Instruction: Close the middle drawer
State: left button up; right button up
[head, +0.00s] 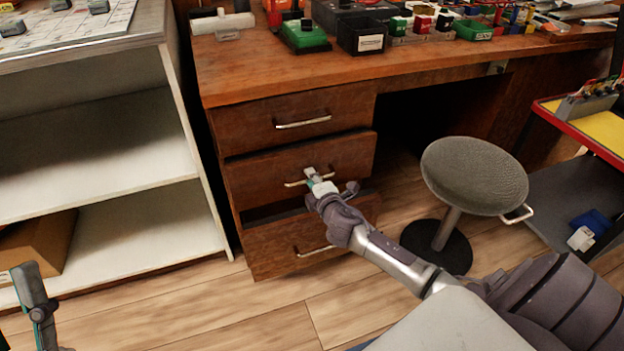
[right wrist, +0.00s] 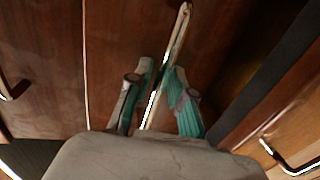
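The wooden desk has a stack of three drawers. The middle drawer (head: 267,172) stands slightly forward of the top drawer, with a narrow dark line along its top edge. Its metal handle (head: 294,184) also shows in the right wrist view (right wrist: 181,27). My right gripper (head: 311,176) is at this handle; in the right wrist view its two teal-padded fingers (right wrist: 163,72) close in on the handle from both sides. My left gripper (head: 38,300) is at the lower left of the head view, away from the desk; its fingers are not clear enough to judge.
The top drawer (head: 250,122) looks flush. The bottom drawer (head: 270,250) stands out, with a dark gap above its front. A round stool (head: 475,175) is right of my right arm. A white shelf (head: 150,225) stands at the left. Bare floor lies in front.

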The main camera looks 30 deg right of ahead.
grip_shut()
